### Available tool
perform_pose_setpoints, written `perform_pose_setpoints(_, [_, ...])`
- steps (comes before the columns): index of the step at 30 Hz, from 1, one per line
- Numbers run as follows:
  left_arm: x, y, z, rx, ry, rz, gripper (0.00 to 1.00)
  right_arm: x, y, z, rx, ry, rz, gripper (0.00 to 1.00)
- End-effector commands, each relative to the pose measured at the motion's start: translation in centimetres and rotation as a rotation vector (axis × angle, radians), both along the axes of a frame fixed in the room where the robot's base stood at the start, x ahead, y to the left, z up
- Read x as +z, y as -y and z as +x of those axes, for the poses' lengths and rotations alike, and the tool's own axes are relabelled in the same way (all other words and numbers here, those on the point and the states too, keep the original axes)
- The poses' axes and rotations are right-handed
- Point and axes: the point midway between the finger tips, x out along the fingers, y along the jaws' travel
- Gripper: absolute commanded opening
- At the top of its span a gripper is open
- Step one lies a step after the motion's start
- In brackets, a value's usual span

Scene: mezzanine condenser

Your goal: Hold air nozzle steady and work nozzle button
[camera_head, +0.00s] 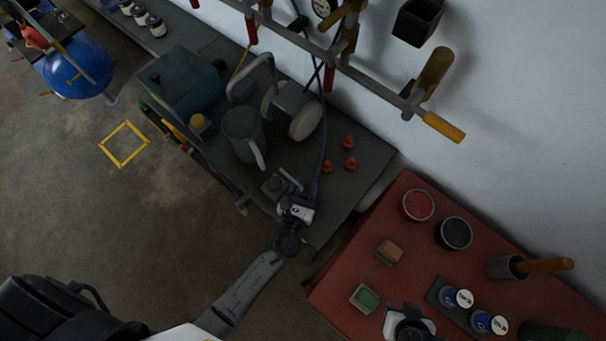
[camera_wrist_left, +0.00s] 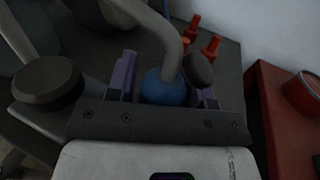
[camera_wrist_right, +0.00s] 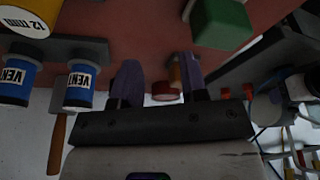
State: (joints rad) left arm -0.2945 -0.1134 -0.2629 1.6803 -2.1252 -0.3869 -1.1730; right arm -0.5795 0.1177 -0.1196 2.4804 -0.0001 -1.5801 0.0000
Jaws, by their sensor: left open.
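My left gripper (camera_head: 293,208) is over the front right end of the grey bench, at the lower end of a blue hose (camera_head: 324,135). In the left wrist view its purple fingers stand apart, so the gripper (camera_wrist_left: 163,72) is open. Between them show a rounded blue part (camera_wrist_left: 163,88) and a grey bent tube (camera_wrist_left: 165,32), apparently the air nozzle. I cannot tell whether the fingers touch it. The nozzle button is not clearly visible. My right gripper (camera_wrist_right: 160,68) is open and empty near the red bench, its fingers apart.
The red bench (camera_head: 340,285) holds round tins, a green block (camera_head: 365,298) and blue cans. A rail (camera_head: 375,85) with hanging tools runs along the wall.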

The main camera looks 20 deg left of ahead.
Motion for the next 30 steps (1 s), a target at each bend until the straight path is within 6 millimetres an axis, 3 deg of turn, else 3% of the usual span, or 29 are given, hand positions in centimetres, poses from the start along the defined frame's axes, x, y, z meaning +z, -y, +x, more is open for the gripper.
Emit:
perform_pose_setpoints(5, [0.01, 0.00, 0.00, 0.000, 0.000, 0.000, 0.47, -0.01, -0.09, 0.00, -0.002, 0.000, 0.003, 0.40])
perform_pose_setpoints(18, [0.02, 0.00, -0.01, 0.000, 0.000, 0.000, 0.05, -0.03, -0.03, -0.03, 0.000, -0.001, 0.001, 0.40])
perform_pose_setpoints(30, [0.03, 0.00, -0.01, 0.000, 0.001, 0.000, 0.04, -0.05, 0.20, -0.04, 0.005, -0.001, -0.007, 0.40])
